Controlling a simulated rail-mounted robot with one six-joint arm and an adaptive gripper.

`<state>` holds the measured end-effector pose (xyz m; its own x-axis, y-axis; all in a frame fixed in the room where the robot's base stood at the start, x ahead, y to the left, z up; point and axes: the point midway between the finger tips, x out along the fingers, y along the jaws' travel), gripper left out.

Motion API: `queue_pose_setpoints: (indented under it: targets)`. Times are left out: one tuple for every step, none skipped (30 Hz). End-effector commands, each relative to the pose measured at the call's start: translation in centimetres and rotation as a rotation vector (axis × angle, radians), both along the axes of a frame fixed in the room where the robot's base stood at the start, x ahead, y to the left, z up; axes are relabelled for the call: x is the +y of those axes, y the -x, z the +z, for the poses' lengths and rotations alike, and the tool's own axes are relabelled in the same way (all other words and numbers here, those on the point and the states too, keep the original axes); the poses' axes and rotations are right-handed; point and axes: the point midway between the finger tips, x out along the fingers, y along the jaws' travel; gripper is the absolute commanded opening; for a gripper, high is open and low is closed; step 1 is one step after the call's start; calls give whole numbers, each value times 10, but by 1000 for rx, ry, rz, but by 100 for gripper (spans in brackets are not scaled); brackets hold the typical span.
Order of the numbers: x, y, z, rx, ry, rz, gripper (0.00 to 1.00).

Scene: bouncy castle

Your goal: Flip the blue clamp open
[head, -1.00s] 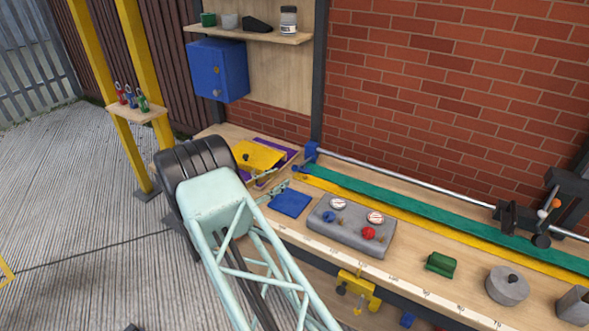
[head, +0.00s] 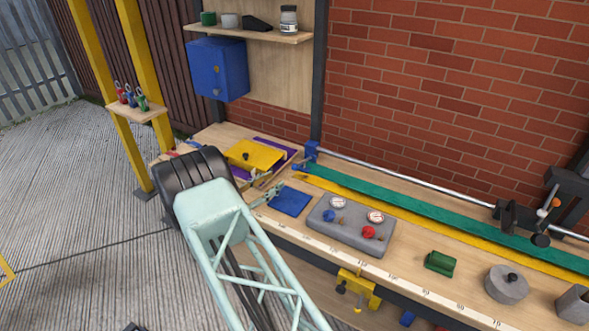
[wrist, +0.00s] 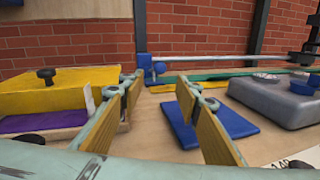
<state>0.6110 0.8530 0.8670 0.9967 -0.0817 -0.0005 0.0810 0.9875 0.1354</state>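A blue clamp-like block (head: 311,151) with a knob stands at the left end of the long metal rail on the bench. It may be the blue clamp; it also shows beyond my fingers in the wrist view (wrist: 146,66). My gripper (head: 266,194) is over the bench's left part, between the yellow box and the blue flat pad. In the wrist view my gripper (wrist: 161,82) is open, its two yellow-padded fingers apart with nothing between them. The block is apart from the fingers. Another small blue part (head: 407,319) shows below the bench's front edge, mostly cut off.
The yellow box (head: 256,154) sits in a purple-lined tray left of my fingers. The blue pad (head: 290,201) lies to their right, beside a grey gauge panel (head: 330,227). A yellow clamp (head: 357,289) hangs on the bench's front edge. A brick wall stands behind.

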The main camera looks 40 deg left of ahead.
Motion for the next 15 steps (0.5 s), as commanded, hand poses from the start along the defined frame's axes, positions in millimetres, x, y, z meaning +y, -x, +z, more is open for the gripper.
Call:
queue_pose_setpoints:
  targets:
    - [-1,-6,0,0,0,-2,31]
    - [-2,-9,0,0,0,-2,31]
    - [-2,-13,0,-1,0,-2,31]
    - [-2,-17,0,-1,0,-2,31]
    - [-2,-20,0,-1,-1,-1,31]
    - [-2,-25,0,-1,-1,-1,31]
    - [-3,-29,0,-1,0,-1,31]
    - [-3,-33,0,-1,0,-2,31]
    - [-4,-38,0,-1,0,-2,31]
    - [-5,-42,0,-1,0,-3,31]
    - [-5,-46,0,-1,0,-2,31]
    - [-5,-51,0,-1,0,-2,31]
    - [-5,-55,0,-1,0,-1,31]
    - [-5,-59,0,-1,-1,-1,31]
    - [-6,-64,0,-1,-1,-1,31]
